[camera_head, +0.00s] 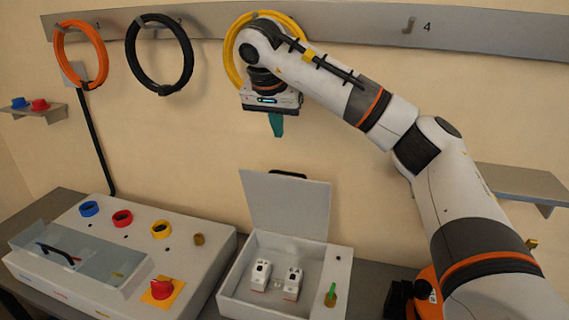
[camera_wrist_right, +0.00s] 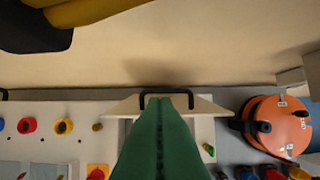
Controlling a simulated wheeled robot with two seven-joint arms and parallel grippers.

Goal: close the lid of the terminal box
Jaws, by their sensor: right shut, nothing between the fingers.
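The terminal box (camera_head: 341,268) is a light grey box on the bench, with two white breakers (camera_head: 261,274) inside it. Its lid (camera_head: 287,208) stands open and upright at the back edge, with a black handle (camera_head: 288,173) on top. My right gripper (camera_head: 277,124) hangs above the lid, fingers pointing down, shut and empty, apart from the handle in the head view. In the right wrist view, the green fingers (camera_wrist_right: 158,105) overlap the lid's handle (camera_wrist_right: 190,96); contact cannot be told there. My left gripper is not in view.
A control console (camera_head: 180,225) with coloured rings, a red knob and a clear cover stands left of the box. Orange (camera_head: 80,52), black (camera_head: 160,55) and yellow coils (camera_head: 233,50) hang on the wall rail. An orange reel (camera_wrist_right: 278,125) stands right of the box.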

